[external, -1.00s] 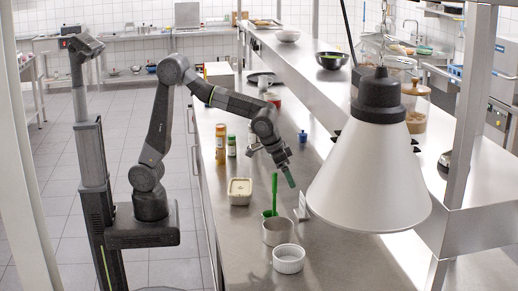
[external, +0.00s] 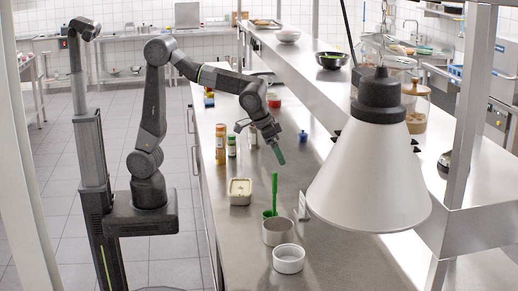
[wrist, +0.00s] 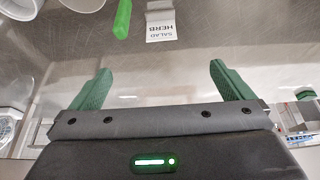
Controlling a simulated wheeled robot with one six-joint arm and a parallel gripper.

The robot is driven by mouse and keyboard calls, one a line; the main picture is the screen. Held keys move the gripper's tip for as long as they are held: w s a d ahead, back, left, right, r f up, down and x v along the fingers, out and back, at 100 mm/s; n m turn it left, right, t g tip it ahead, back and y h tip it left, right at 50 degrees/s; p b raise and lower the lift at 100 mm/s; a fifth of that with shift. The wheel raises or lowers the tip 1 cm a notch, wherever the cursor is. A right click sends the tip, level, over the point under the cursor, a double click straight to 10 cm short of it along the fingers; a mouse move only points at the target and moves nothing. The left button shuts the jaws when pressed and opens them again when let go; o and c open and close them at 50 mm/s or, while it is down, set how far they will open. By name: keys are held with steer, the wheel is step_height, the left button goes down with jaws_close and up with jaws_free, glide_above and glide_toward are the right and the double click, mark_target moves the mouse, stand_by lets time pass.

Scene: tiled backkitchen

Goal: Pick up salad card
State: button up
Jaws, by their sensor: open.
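The salad card is a small white card lettered "SALAD HERB" in the wrist view (wrist: 161,25), at the top centre.
A green-handled utensil (external: 274,188) stands in a metal pot (external: 277,233) just left of the card. A white bowl (external: 289,260), a tan container (external: 240,191) and bottles (external: 220,145) share the counter. A large lamp (external: 370,185) hangs to the right.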

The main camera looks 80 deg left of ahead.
stand_by(0.4)
steer(key=c, duration=1.6)
steer(key=shift+o, duration=0.2)
